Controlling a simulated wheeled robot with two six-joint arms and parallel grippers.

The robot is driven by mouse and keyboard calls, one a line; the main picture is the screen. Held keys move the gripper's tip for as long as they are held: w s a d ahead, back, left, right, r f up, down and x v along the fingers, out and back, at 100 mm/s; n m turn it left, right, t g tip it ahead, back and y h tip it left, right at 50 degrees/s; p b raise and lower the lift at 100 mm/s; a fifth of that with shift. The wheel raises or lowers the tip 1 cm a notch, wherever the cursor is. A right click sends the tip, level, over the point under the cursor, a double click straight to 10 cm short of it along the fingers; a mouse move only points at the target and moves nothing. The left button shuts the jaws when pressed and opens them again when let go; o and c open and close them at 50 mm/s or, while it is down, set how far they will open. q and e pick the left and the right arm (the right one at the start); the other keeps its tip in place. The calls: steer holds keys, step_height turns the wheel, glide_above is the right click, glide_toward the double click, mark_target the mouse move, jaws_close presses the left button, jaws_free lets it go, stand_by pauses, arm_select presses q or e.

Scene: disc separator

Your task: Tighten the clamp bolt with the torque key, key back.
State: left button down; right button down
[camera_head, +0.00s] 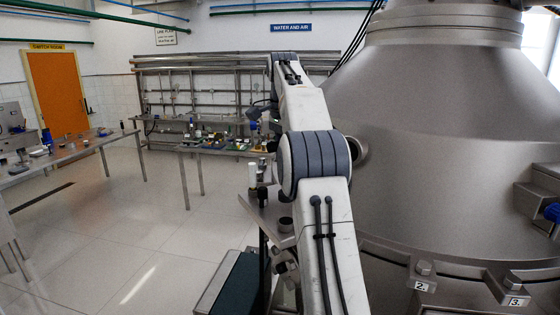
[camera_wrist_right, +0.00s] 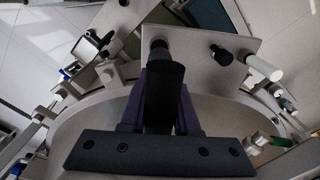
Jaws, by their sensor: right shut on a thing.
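My right gripper (camera_wrist_right: 163,105) is shut on a dark cylindrical handle (camera_wrist_right: 164,88), which looks like the torque key. The handle stands between its purple fingers, and its lower end is hidden. In the head view my right arm reaches forward past the separator's left side, and its gripper is hard to make out. The steel separator (camera_head: 455,150) fills the right. Clamp bolts show at its rim, one above label 2 (camera_head: 424,268) and one above label 3 (camera_head: 514,282). Which bolt is the task's cannot be told. My left gripper is not in view.
A small steel shelf (camera_head: 268,212) beside the separator carries a white cylinder (camera_head: 252,175), a black piece (camera_head: 262,198) and a dark round piece (camera_head: 286,223). Benches with small items stand at the left (camera_head: 70,152) and back (camera_head: 225,152). The floor between is clear.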

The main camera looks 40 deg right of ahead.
steer(key=shift+s+d, duration=0.1)
steer(key=shift+d, duration=0.1)
steer(key=shift+a+r, duration=0.15)
steer(key=shift+f+b, duration=0.65)
steer(key=shift+f, duration=0.1)
steer(key=shift+f+b, duration=1.65)
steer(key=shift+f, duration=0.4)
steer(key=shift+f+b, duration=0.65)
steer(key=shift+f, duration=0.3)
steer(key=shift+f+b, duration=0.65)
steer(key=shift+f, duration=0.15)
steer(key=c, duration=0.6)
jaws_free()
steer(key=shift+o, duration=0.2)
